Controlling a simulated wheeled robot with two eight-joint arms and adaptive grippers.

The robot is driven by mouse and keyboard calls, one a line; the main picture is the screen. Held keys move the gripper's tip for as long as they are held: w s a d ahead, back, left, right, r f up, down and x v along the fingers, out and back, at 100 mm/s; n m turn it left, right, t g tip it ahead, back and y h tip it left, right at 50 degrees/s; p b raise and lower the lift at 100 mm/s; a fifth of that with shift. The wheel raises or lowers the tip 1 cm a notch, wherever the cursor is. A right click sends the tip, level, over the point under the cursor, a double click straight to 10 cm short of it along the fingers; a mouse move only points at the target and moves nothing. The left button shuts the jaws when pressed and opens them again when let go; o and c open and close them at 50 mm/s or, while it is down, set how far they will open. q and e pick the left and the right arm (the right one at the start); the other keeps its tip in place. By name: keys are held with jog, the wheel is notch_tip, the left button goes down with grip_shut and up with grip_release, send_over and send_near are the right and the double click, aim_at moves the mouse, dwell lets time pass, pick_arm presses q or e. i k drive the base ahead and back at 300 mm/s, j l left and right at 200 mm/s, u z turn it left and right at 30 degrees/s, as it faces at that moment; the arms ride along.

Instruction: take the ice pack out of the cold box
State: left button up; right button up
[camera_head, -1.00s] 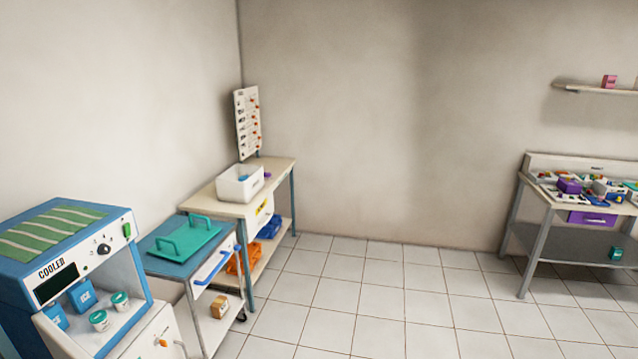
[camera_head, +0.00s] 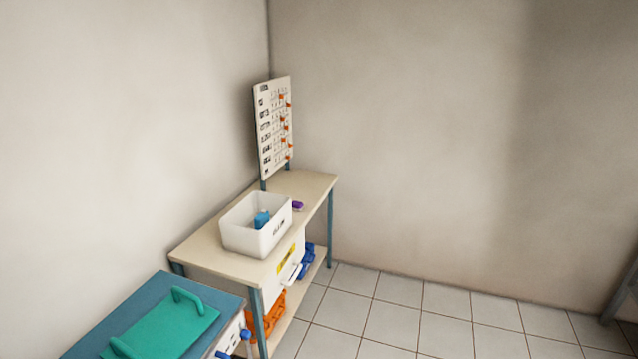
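The cooler, which showed its label and blue packs a second ago, is out of view now. No ice pack can be made out for certain. A white open bin (camera_head: 238,240) stands on the beige table (camera_head: 300,185) and holds a small blue item (camera_head: 262,219) that I cannot identify. Neither of my grippers is in view.
A cart with a blue top (camera_head: 152,291) carries a green handled tray (camera_head: 172,328) at the lower left. A board with orange tags (camera_head: 273,128) rises behind the table. Orange (camera_head: 266,318) and blue items sit below. Tiled floor (camera_head: 395,315) to the right is clear.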

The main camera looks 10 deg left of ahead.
aim_at(262, 218)
jog(key=i+u, duration=0.15)
jog(key=i, duration=0.35)
jog(key=i+l+u, duration=0.1)
jog(key=i, duration=0.35)
jog(key=i+l+u, duration=0.15)
jog(key=i, duration=0.35)
jog(key=i+l+u, duration=0.1)
jog(key=i, duration=0.35)
jog(key=i+l+u, duration=0.2)
jog(key=i, duration=0.35)
